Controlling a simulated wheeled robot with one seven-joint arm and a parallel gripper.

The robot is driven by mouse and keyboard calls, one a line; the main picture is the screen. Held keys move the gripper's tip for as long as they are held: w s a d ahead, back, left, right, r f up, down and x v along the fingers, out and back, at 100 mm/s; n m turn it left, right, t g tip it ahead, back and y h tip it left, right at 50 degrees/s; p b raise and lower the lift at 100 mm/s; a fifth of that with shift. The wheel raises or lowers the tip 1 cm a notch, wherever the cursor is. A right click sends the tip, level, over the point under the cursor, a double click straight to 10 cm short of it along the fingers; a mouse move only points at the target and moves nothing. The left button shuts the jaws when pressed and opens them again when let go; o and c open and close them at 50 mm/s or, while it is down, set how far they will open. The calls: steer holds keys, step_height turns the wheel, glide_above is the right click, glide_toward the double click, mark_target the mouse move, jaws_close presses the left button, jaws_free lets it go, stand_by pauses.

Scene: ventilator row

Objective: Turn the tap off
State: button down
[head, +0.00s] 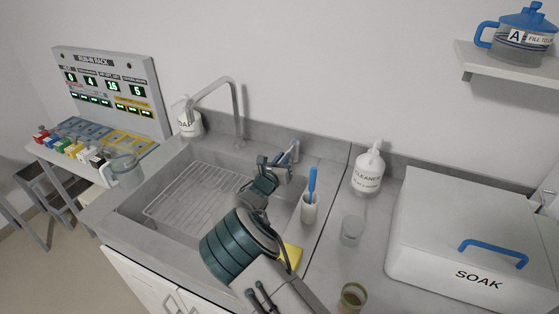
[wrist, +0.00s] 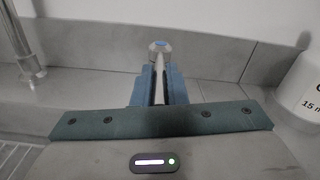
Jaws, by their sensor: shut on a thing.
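The tap (head: 238,108) is a grey gooseneck spout behind the sink, and its base shows at the left of the wrist view (wrist: 22,45). I cannot make out whether water runs from it. To its right stands the tap's lever (wrist: 159,68), a pale slim bar with a blue-topped round end. My gripper (head: 288,160) reaches over the sink's back right corner to this lever. In the wrist view its blue fingers (wrist: 159,92) are shut on the lever, one on each side. The lever is mostly hidden by my gripper in the head view.
The sink (head: 150,215) holds a wire rack (head: 195,195). A soap bottle (head: 190,122) stands behind it. To the right are a brush cup (head: 310,210), a cleaner bottle (head: 368,172), a clear glass (head: 352,230) and the white SOAK box (head: 450,240). A yellow sponge (head: 291,257) lies near my arm.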

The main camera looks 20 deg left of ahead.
steer(key=c, duration=1.5)
jaws_free()
steer(key=shift+o, duration=0.2)
steer(key=s+b, duration=0.2)
steer(key=s, duration=1.2)
steer(key=shift+d+b, duration=0.15)
steer(key=shift+b, duration=0.2)
